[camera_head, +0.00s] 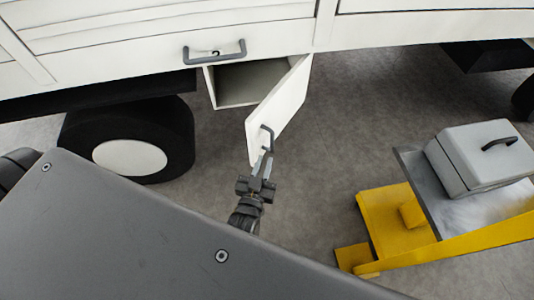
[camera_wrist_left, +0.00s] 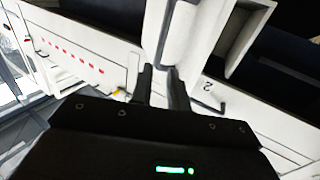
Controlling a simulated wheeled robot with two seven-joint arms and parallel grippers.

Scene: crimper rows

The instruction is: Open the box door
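The white box door (camera_head: 285,108) hangs open below the white vehicle body, swung out from its right edge. The box's open compartment (camera_head: 250,82) shows behind it, and looks empty. A grey handle (camera_head: 266,138) sits near the door's free edge. My left gripper (camera_head: 263,160) is at this handle, its two fingers around the handle's lower part. In the left wrist view the fingers (camera_wrist_left: 162,88) are a little apart, close against the door (camera_wrist_left: 190,35); the handle between them is mostly hidden. My right gripper is in neither view.
Another grey handle (camera_head: 214,52), marked 2, is on the panel above the compartment. A black wheel (camera_head: 128,140) stands at left. A yellow cart (camera_head: 400,225) carrying a grey lidded box (camera_head: 480,155) stands at right. Grey floor is clear between door and cart.

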